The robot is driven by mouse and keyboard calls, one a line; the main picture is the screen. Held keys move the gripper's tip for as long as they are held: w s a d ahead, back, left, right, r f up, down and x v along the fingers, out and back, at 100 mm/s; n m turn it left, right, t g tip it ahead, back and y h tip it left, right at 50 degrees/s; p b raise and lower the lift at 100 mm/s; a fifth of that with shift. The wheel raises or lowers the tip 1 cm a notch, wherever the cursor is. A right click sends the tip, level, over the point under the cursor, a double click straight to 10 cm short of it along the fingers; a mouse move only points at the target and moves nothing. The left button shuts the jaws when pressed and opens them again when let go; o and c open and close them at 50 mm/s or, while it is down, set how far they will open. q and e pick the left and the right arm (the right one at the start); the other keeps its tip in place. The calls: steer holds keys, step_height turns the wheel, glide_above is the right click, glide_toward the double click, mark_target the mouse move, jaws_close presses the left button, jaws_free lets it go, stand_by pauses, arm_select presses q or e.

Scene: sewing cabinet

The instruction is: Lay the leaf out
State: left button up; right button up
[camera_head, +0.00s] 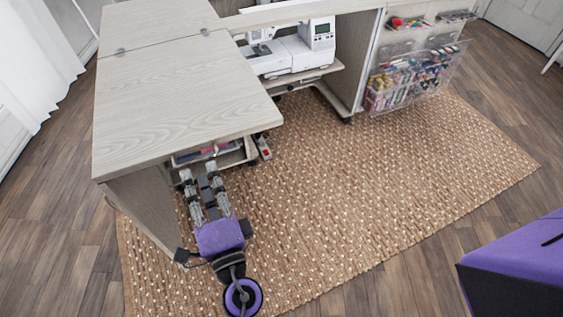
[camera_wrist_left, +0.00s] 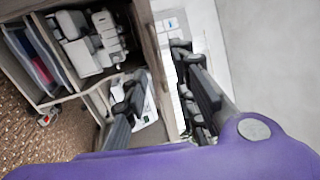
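The leaf (camera_head: 180,100) is a pale wood-grain panel at the left of the head view. It lies level, joined along its far edge by two hinges to the cabinet top (camera_head: 160,22). My left gripper (camera_head: 198,170) is below and just in front of the leaf's near edge, its fingers pointing toward the cabinet. My right gripper is out of view.
A white sewing machine (camera_head: 290,48) stands on a shelf right of the leaf. A side panel (camera_head: 145,205) stands under the leaf. An open door with clear thread pockets (camera_head: 415,78) is at the back right.

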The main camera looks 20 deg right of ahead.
mark_target(197, 160)
arm_select(q)
steer(key=w, duration=0.3)
steer(key=w+r, duration=0.1)
steer(key=w, duration=0.1)
steer(key=shift+w+p, duration=0.3)
steer(key=shift+p, duration=0.1)
jaws_close()
